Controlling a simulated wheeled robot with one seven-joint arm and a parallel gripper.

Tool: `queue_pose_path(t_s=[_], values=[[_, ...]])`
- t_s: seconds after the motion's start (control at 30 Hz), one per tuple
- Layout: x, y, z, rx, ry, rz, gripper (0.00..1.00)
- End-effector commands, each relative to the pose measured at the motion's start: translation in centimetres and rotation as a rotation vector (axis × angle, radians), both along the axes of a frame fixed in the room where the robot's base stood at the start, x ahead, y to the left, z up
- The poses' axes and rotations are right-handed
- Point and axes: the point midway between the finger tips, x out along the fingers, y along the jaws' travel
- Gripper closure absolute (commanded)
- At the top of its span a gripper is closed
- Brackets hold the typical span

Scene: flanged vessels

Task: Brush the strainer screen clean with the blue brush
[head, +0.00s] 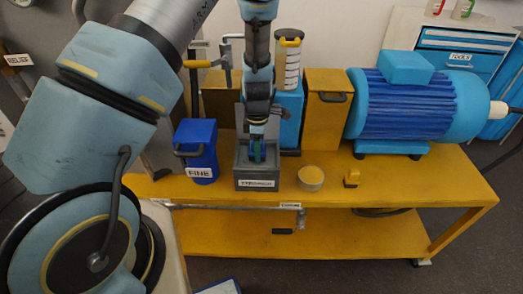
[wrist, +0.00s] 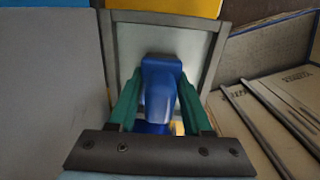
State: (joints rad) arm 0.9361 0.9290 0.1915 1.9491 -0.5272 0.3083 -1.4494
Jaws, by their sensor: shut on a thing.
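My gripper (head: 258,150) points down into the grey open-topped box (head: 257,184) on the yellow bench in the head view. In the wrist view its green fingers (wrist: 160,78) are shut on the blue brush (wrist: 158,92), one on each side. The brush's lower end and bristles are hidden. Beyond the brush, a grey rim frames a pale surface (wrist: 202,46); I cannot tell whether this is the strainer screen. A round pale piece (head: 310,178) lies on the bench right of the box; I cannot tell what it is.
A blue container labelled FINE (head: 196,152) stands close left of the box. A small yellow piece (head: 351,178) lies to the right. A tall yellow box (head: 326,110) and a blue motor (head: 410,105) stand behind. The bench's front right (head: 420,185) is clear.

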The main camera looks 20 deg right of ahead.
Motion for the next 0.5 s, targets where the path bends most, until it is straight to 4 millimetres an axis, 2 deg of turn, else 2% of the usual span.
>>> queue_pose_path(t_s=[0.27, 0.5], values=[[0.1, 0.7, -0.3, 0.006, 0.004, 0.002, 0.95], [0.8, 2.6, -0.2, 0.007, 0.006, 0.004, 0.95]])
